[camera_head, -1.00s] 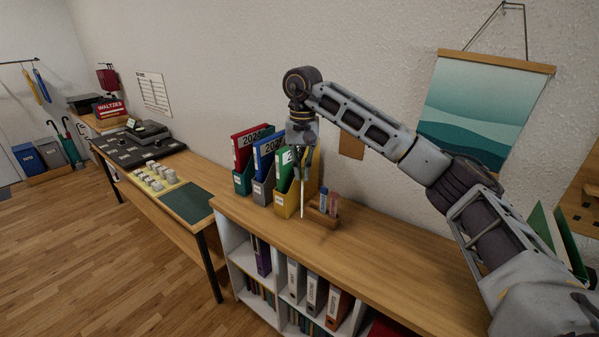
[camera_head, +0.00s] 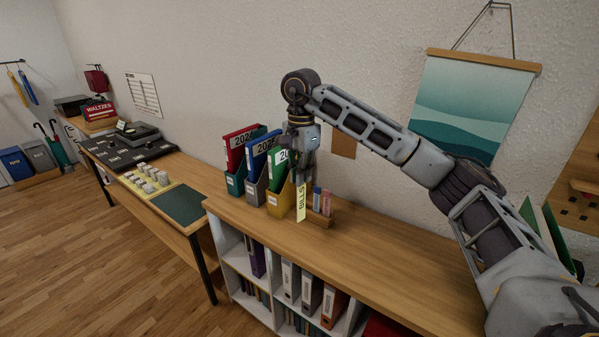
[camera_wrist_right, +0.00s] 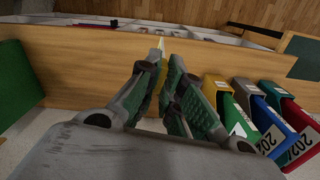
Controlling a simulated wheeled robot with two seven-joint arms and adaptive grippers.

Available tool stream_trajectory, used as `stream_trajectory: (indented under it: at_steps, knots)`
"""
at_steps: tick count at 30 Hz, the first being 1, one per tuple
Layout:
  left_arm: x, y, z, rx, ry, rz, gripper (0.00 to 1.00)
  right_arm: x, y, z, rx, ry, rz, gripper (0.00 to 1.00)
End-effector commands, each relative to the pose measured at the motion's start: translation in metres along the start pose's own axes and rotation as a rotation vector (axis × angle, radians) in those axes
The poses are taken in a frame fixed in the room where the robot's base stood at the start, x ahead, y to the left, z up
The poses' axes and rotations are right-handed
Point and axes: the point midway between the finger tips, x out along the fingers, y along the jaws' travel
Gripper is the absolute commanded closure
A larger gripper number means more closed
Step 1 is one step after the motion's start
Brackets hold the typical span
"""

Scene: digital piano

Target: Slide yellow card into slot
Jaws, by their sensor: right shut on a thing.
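A yellow card (camera_head: 301,203) marked BILLS hangs upright from my right gripper (camera_head: 303,178), its lettered face toward the head camera. The gripper is shut on its upper part. In the right wrist view my gripper (camera_wrist_right: 165,85) shows the card nearly edge-on beyond its fingertips. The yellow file holder (camera_head: 274,206), with a green folder (camera_head: 277,168) in it, stands just left of and behind the card. I cannot tell whether card and holder touch. No slot can be made out. My left gripper is not in view.
A grey holder (camera_head: 252,191) with a blue folder and a teal holder (camera_head: 234,184) with a red folder stand further left. A small wooden block (camera_head: 322,219) with markers is close on the right. The shelf top (camera_head: 385,260) is clear further right.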

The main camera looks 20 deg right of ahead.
Motion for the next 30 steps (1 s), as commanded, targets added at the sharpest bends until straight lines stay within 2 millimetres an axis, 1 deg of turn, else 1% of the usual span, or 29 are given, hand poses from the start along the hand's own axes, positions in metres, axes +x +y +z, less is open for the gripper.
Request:
stream_trajectory:
  at_steps: [30]
  knots:
    - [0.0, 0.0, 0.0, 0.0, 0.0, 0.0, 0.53, 0.002, 0.022, 0.003, 0.773, 0.0, 0.0, 1.0]
